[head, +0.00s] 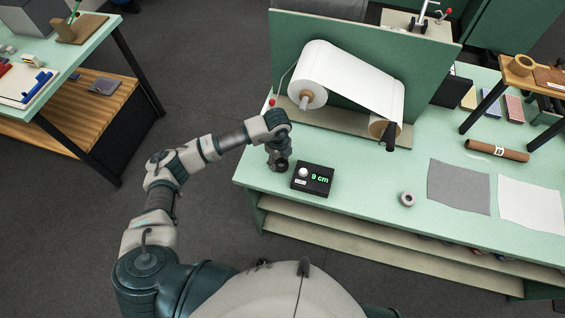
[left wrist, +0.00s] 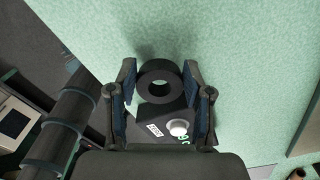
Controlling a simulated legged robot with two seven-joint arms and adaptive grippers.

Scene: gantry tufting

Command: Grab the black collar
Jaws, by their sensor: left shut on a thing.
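The black collar (left wrist: 160,67) is a thick dark ring with a round hole, seen in the left wrist view between the two fingers of my left gripper (left wrist: 160,88). The fingers press on it from both sides, so the gripper is shut on it. In the head view my left gripper (head: 280,163) is at the left end of the green table, just left of a black box. The collar is mostly hidden by the gripper there. I cannot tell whether it touches the table. My right gripper is not in view.
The black box (head: 318,181) with a white knob reads "9 cm". A grey ring (head: 408,199) lies to its right. A white roll (head: 325,75) on a stand is behind. Grey (head: 459,187) and white (head: 531,205) sheets lie at right.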

